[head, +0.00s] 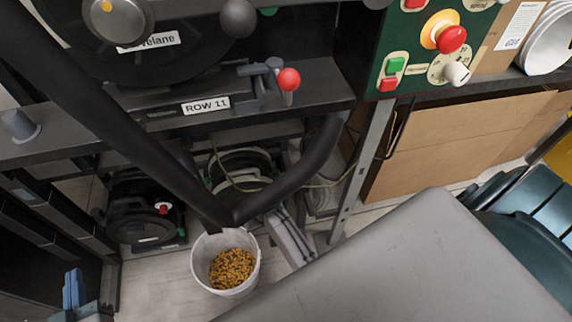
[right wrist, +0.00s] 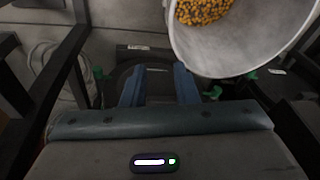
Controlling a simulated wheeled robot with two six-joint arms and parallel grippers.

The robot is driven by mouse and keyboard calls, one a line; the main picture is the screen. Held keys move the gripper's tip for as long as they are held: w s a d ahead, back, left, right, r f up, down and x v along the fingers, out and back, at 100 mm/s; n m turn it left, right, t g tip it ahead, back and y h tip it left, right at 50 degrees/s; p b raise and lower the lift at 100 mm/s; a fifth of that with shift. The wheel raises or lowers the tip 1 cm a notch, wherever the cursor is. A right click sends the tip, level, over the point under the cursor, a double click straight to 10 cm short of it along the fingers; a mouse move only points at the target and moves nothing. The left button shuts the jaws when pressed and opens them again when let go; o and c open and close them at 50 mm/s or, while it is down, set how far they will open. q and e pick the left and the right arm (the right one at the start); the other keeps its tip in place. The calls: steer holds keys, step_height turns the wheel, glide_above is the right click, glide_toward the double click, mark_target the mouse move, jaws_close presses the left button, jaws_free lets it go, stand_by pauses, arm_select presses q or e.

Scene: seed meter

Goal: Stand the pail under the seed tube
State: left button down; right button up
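The white pail (head: 204,275) stands upright on the floor with a heap of yellow-orange seeds in it. Two black tubes slope down and meet in a dark outlet, the seed tube (head: 222,217), which overlaps the pail's back rim in the head view; the gap between them is hard to judge. In the right wrist view the pail (right wrist: 245,55) is at the upper right. My right gripper (right wrist: 160,82) has its two blue fingers apart with nothing between them, beside the pail. My left gripper (head: 74,290) is at the lower left of the head view, away from the pail; its finger opening is unclear.
A black machine frame labelled ROW 11 (head: 205,105) with a red-knobbed lever (head: 289,80) spans above. A green control panel (head: 420,45) is at the upper right. Black round units (head: 143,220) and a metal post (head: 362,165) stand near the pail.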

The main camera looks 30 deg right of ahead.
steer(key=s+d+r+t, duration=0.2)
steer(key=r+t, duration=0.3)
steer(key=r, duration=0.6)
steer(key=s+d+r+t, duration=0.3)
steer(key=r+t, duration=0.2)
steer(key=r, duration=0.6)
steer(key=s+d+r+t, duration=0.2)
steer(key=r+t, duration=0.3)
steer(key=r, duration=0.6)
steer(key=shift+s+d+r+n, duration=0.25)
steer(key=shift+s+d+n, duration=0.15)
steer(key=shift+s, duration=0.4)
